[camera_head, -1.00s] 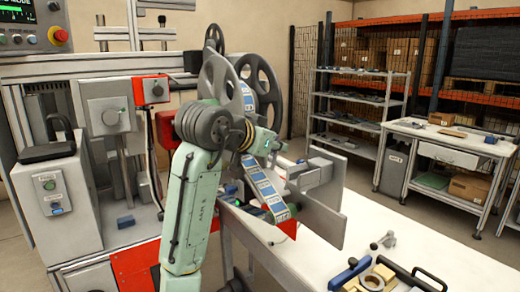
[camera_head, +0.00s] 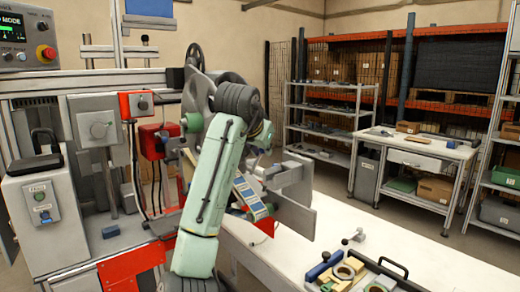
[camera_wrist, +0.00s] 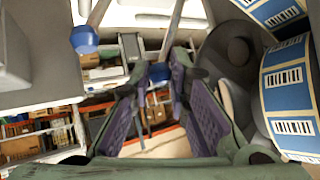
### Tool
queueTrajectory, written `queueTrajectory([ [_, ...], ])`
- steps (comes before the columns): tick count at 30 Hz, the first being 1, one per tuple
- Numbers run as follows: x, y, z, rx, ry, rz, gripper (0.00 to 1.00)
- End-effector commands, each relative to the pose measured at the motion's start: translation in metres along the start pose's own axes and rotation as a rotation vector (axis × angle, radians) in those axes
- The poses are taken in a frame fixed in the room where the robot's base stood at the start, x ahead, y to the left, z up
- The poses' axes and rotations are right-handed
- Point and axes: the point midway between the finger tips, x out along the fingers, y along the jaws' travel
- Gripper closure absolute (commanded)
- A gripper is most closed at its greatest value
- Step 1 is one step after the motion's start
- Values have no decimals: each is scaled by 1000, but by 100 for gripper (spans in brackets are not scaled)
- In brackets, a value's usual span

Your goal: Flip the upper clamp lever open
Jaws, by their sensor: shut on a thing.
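In the wrist view, my gripper (camera_wrist: 157,82) has its purple-padded fingers closed around the dark blue knob (camera_wrist: 158,72) of a thin metal lever. The knob sits between the fingertips, partly covered by them. A second lever with a blue knob (camera_wrist: 86,40) stands apart, to the left of the fingers. I cannot tell for certain which lever is the upper one. A grey reel (camera_wrist: 238,55) with blue-and-white labelled tape (camera_wrist: 285,85) is close on the right. In the head view, my arm hides most of the reel (camera_head: 200,92) and the gripper's contact.
A machine with a red button box (camera_head: 141,103) and a red housing (camera_head: 152,141) stands left of my arm. A grey plate (camera_head: 293,215) and tape strip (camera_head: 250,197) are right of it. The white table (camera_head: 400,250) holds tools at its front.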

Motion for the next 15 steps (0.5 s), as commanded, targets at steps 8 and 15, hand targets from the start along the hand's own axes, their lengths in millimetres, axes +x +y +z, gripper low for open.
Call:
queueTrajectory([
  [8,-2,6,-9,11,21,5,100],
  [15,-1,5,-7,9,17,6,68],
])
